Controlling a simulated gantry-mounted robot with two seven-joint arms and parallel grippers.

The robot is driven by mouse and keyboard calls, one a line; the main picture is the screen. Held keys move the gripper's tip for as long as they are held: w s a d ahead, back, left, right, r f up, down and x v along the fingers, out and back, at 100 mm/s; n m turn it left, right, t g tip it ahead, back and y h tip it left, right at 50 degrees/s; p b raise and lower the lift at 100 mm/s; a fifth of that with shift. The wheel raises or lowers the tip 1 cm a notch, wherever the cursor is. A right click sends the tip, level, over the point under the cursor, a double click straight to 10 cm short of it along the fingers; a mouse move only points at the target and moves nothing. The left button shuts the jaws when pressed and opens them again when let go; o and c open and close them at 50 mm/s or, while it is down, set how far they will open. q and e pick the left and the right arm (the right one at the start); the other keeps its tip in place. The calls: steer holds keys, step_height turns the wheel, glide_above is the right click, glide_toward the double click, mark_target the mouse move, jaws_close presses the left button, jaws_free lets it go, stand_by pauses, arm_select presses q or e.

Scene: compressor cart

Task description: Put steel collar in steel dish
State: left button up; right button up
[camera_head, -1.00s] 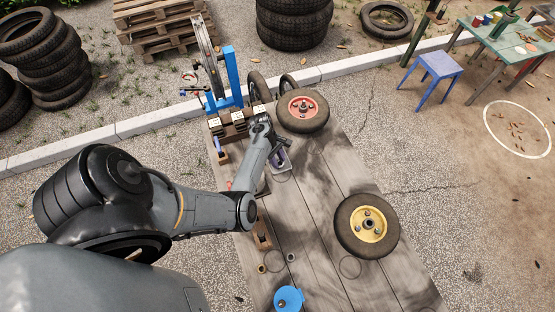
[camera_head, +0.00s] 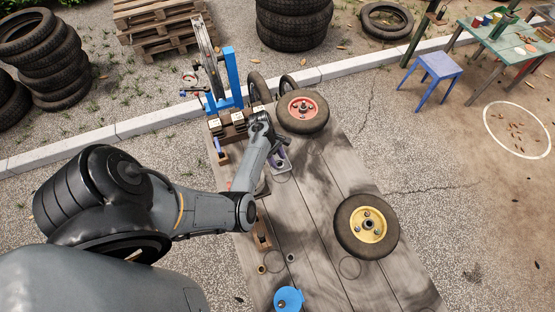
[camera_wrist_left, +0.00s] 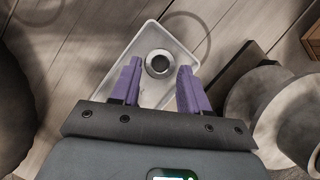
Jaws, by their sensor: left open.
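The steel dish (camera_wrist_left: 172,40) is a pale, shallow tray on the bench boards. A round steel collar (camera_wrist_left: 158,64) with a dark centre lies inside it, within the rim. My left gripper (camera_wrist_left: 160,70) is open above the dish, its purple fingers on either side of the collar and apart from it. In the head view my left gripper (camera_head: 281,152) is over the dish (camera_head: 283,167) near the red-hubbed wheel; the collar cannot be made out there. My right gripper is not in view.
A red-hubbed wheel (camera_head: 302,110) and a yellow-hubbed wheel (camera_head: 367,226) lie on the bench. A blue stand (camera_head: 233,78) is at the far left. A small grey ring (camera_head: 291,257), a tan ring (camera_head: 261,269) and a blue round object (camera_head: 289,299) are near the front.

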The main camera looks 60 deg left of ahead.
arm_select(q)
steer(key=s+a+r+m+g+y+p, duration=0.1)
steer(key=s+a+r+m, duration=0.1)
steer(key=r, duration=0.4)
steer(key=s+a+r+m+y, duration=0.1)
steer(key=a+r+m+y, duration=0.1)
steer(key=r, duration=0.4)
steer(key=s+d+r+m+t, duration=0.1)
steer(key=s+d+r+m, duration=0.3)
steer(key=d+m, duration=0.6)
steer(key=s+d+r+m+t+y, duration=0.1)
steer(key=s+d+r+m, duration=0.2)
steer(key=d+m, duration=0.7)
steer(key=s+d, duration=0.2)
steer(key=d, duration=0.7)
steer(key=shift+d+r+m+t, duration=0.3)
steer(key=shift+d+r+t, duration=0.1)
